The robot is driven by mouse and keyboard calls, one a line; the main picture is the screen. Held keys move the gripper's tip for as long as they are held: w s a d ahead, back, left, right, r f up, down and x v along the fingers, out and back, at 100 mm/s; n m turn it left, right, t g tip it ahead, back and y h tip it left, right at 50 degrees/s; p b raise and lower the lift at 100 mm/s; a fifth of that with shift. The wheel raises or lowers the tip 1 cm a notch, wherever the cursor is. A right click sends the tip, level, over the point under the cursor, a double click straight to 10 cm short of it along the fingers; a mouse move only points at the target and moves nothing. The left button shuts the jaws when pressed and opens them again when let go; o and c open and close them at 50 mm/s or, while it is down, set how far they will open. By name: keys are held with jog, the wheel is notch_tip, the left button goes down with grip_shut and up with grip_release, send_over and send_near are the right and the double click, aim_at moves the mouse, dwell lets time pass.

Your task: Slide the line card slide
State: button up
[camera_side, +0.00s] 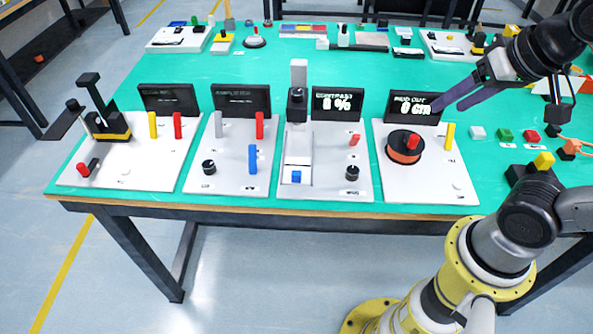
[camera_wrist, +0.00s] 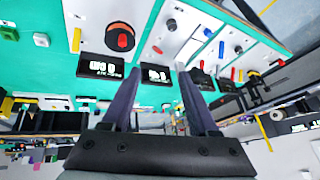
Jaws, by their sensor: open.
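The contrast station is a white panel (camera_side: 332,184) with a black display reading "CONTRAST 0 %" (camera_side: 338,104). In its recessed track lies a pale slide piece (camera_side: 298,150) with a small blue block (camera_side: 296,177) at the near end; this looks like the line card slide. A column with a black head (camera_side: 297,105) stands behind it. My gripper (camera_side: 447,107) is open and empty, above and right of this station, near the "PAID OUT 0 cm" display (camera_side: 411,106). In the wrist view my fingers (camera_wrist: 160,73) are apart, with the displays beyond them; I cannot make out the slide there.
Right of the contrast station is a panel with an orange-black spool (camera_side: 404,148). To the left are panels with a blue lever (camera_side: 253,159) and a black-yellow device (camera_side: 106,127). Small coloured blocks (camera_side: 505,135) lie at right.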

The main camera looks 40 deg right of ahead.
jog(key=w+r+m, duration=0.1)
jog(key=w+m, duration=0.3)
jog(key=w, duration=0.4)
jog(key=m+g+h, duration=0.2)
send_over(297, 173)
jog(key=s+d, duration=0.1)
jog(key=s, duration=0.2)
notch_tip(297, 173, down, 9)
jog(key=a+f+n+g, duration=0.1)
jog(key=a+f+n, duration=0.1)
jog(key=a+f, duration=0.35)
jog(key=x, duration=0.9)
jog(key=s+x, duration=0.1)
jog(key=x, duration=0.4)
jog(key=shift+d, duration=0.4)
grip_shut()
